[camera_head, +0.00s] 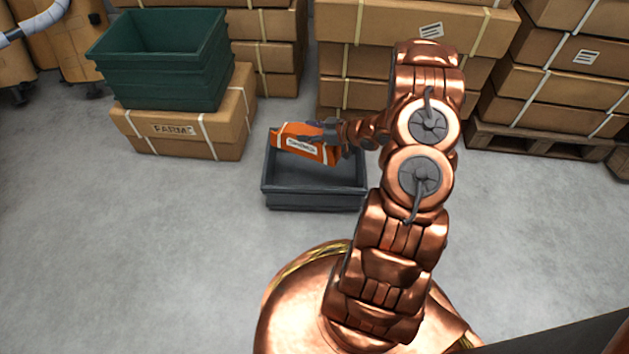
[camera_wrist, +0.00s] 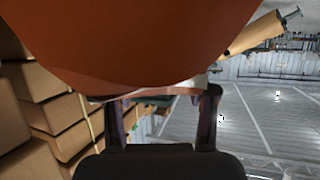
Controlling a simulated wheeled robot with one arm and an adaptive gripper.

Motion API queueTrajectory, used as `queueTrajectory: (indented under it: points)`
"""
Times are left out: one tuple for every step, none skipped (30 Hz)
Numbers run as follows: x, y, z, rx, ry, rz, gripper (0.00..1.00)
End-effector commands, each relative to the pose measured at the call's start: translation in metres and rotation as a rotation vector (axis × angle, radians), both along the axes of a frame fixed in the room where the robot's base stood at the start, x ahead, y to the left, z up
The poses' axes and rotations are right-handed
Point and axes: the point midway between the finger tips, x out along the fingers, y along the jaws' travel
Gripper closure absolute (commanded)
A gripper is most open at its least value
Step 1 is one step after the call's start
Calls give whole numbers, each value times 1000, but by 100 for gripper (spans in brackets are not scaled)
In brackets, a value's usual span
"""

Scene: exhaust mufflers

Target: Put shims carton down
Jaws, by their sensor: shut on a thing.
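The shims carton (camera_head: 302,145) is an orange box with a white label, tilted, over the back part of a dark grey open bin on the floor. My gripper (camera_head: 328,132) is shut on it from the right side. The grey bin (camera_head: 314,200) looks empty in the part that I see; the carton hides its back left. I cannot tell whether the carton touches the bin. In the wrist view the carton (camera_wrist: 120,40) fills the upper part as a large orange shape, with the gripper fingers (camera_wrist: 165,110) against it.
Stacked green crates (camera_head: 165,75) stand on a brown carton (camera_head: 185,135) left of the bin. Taped brown cartons (camera_head: 400,25) are piled behind, and more stand on a pallet (camera_head: 535,145) at right. The grey floor (camera_head: 130,240) left and in front is clear.

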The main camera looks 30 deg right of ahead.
Motion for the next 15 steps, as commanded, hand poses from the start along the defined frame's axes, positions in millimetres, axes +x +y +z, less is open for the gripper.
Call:
queueTrajectory:
  points:
    - [-1,-1,-5,0,-1,0,100]
    - [-1,-1,-7,0,-1,1,100]
    - [-1,-1,-11,-1,-2,2,100]
    - [-1,-1,-14,-1,-2,2,100]
    - [-1,-1,-18,0,-1,3,100]
    - [-1,0,-24,0,0,2,100]
    - [-1,-1,-29,0,0,2,100]
    - [-1,0,-35,1,0,2,100]
    - [-1,0,-43,1,0,2,100]
    - [-1,0,-48,1,0,2,100]
    - [-1,0,-53,0,0,1,100]
    - [-1,-1,-59,0,0,1,100]
    - [-1,-1,-62,0,0,1,100]
    - [-1,-1,-64,-1,0,0,100]
    - [-1,-1,-66,-1,0,0,100]
